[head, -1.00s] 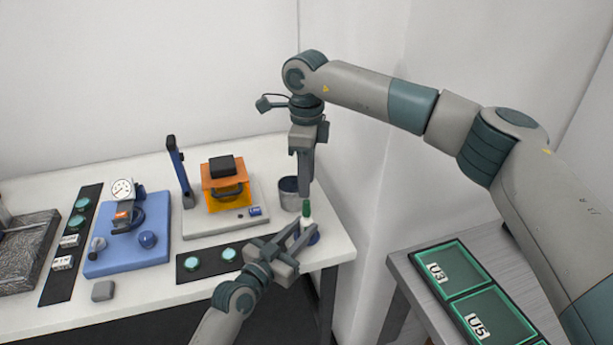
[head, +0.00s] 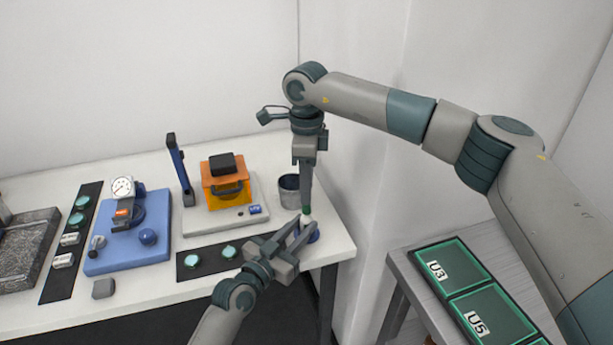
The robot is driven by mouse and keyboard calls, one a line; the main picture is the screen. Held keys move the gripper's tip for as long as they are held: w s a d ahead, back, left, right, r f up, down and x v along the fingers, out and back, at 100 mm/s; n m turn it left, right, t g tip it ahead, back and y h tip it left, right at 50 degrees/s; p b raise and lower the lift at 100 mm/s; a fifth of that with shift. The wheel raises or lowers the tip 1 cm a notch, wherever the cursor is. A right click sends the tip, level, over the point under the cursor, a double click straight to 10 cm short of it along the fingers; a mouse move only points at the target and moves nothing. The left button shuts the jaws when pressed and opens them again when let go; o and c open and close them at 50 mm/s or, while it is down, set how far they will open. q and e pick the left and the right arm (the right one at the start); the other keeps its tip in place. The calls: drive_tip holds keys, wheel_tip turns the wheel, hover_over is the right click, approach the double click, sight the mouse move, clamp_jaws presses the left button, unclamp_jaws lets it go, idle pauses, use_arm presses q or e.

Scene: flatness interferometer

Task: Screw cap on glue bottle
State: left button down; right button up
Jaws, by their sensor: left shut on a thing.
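The glue bottle (head: 306,219) is small and white and stands upright at the front right corner of the table. The green cap (head: 306,210) is at its top; whether it is seated on the neck I cannot tell. My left gripper (head: 303,229) comes in from the lower left and is shut on the bottle, hiding part of it. My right gripper (head: 306,204) points straight down from above, its tips at the cap. Its fingers show edge-on, so their opening is hidden. A blue round piece (head: 314,237) shows beside the bottle's foot.
A grey metal cup (head: 289,190) stands just behind the bottle. An orange device on a pale base (head: 190,222), a dark strip with round discs (head: 210,262) and a blue gauge stand (head: 160,245) lie to the left. A side table with green trays (head: 455,268) is at right.

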drive_tip(key=shift+f, duration=2.6)
clamp_jaws()
drive_tip(key=shift+o, duration=0.5)
unclamp_jaws()
drive_tip(key=shift+r, duration=0.15)
wheel_tip(320, 180, up, 12)
